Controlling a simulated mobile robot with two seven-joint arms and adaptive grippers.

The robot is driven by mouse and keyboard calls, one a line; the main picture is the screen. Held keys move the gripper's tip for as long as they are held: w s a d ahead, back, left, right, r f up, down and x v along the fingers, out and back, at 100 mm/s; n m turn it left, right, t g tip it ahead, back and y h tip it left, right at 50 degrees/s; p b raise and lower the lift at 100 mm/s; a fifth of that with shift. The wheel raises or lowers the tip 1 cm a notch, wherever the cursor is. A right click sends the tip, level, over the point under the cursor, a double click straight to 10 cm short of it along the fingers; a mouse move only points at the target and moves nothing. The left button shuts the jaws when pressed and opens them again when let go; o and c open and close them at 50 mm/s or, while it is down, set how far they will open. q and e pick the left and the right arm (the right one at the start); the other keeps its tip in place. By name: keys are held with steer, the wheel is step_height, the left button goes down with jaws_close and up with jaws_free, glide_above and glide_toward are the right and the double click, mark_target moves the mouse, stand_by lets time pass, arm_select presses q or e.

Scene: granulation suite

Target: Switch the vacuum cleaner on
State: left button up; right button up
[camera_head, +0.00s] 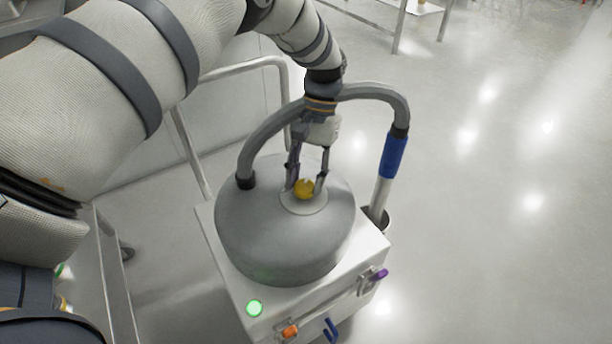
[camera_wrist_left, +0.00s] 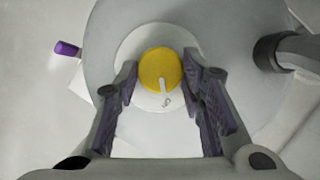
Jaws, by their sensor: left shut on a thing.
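The vacuum cleaner has a grey domed lid (camera_head: 270,240) on a white boxy base (camera_head: 225,250). A yellow knob (camera_head: 304,189) sits on a pale disc on top of the lid. My left gripper (camera_head: 306,186) reaches down from above and is shut on the knob. In the left wrist view the yellow knob (camera_wrist_left: 160,70) lies between the two fingertips, with a white pointer mark toward the bottom, close to a small symbol on the disc. A green lamp (camera_head: 254,307) glows on the base. My right gripper is not in view.
A grey hose (camera_head: 375,92) arches from the lid behind my wrist to a wand with a blue grip (camera_head: 393,155). Purple (camera_head: 379,274), orange (camera_head: 290,331) and blue handles (camera_head: 331,329) stick out at the base front. A push rail (camera_head: 240,66) stands behind. Floor at right is clear.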

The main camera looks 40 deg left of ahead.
arm_select(q)
steer(key=o, duration=1.1)
steer(key=shift+o, duration=0.2)
steer(key=d+v, duration=0.1)
steer(key=v, duration=1.1)
steer(key=shift+a, duration=0.45)
